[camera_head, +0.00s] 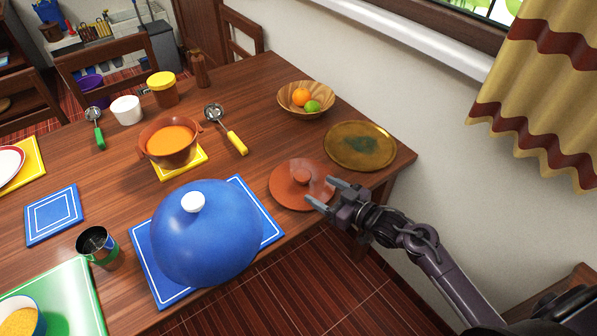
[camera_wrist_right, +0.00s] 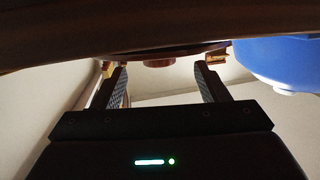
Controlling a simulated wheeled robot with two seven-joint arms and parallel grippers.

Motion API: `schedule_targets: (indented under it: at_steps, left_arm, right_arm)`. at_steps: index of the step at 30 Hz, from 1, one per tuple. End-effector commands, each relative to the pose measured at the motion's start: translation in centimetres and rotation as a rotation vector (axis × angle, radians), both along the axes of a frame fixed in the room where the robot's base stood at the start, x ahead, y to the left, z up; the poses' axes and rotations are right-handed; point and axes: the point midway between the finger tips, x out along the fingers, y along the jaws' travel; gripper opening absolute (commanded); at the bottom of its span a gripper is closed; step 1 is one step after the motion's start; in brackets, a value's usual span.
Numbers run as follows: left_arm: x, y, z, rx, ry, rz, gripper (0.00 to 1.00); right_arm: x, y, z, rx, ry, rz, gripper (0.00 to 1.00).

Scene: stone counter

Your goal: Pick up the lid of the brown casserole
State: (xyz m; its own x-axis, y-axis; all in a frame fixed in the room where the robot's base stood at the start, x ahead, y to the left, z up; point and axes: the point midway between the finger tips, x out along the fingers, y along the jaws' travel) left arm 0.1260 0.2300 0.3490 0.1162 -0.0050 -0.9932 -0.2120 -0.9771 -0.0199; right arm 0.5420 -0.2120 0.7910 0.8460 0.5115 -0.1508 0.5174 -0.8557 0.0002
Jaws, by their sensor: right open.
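The brown lid (camera_head: 290,192) lies flat on the wooden table near its right front edge, with a round knob (camera_head: 301,177) on top. The brown casserole (camera_head: 169,148), filled with orange contents, stands uncovered on a yellow mat further left. My right gripper (camera_head: 320,191) is open and empty at the lid's right side, its fingers pointing left toward the knob. In the right wrist view the two fingers (camera_wrist_right: 160,82) are spread apart, with the lid's knob (camera_wrist_right: 159,63) beyond, between the fingertips. I cannot tell whether they touch the lid. My left gripper is not in view.
A large blue dome cover (camera_head: 207,236) stands left of the lid; it also shows in the right wrist view (camera_wrist_right: 280,62). A brass plate (camera_head: 360,146) lies just behind the lid, a fruit bowl (camera_head: 306,100) further back. A yellow-handled ladle (camera_head: 236,142) lies beside the casserole.

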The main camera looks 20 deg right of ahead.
Motion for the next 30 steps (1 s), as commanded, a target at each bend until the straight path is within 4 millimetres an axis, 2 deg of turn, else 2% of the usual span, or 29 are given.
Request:
schedule_targets:
  at_steps: [6,10,18,27,30]
  left_arm:
    - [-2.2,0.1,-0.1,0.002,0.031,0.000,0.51]
    - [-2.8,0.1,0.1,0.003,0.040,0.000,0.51]
    - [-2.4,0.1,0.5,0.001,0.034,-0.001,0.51]
    - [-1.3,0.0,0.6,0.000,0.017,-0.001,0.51]
    - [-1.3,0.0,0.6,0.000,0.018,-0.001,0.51]
  right_arm:
    - [1.8,1.0,-0.2,0.004,-0.002,0.001,0.68]
    - [3.1,1.8,-0.2,0.003,-0.002,0.001,0.68]
    - [6.3,3.6,-0.7,0.003,-0.001,0.000,0.68]
    - [6.7,3.9,-0.8,0.001,-0.001,0.001,0.68]
    - [6.7,3.9,-0.8,0.001,-0.001,0.001,0.56]
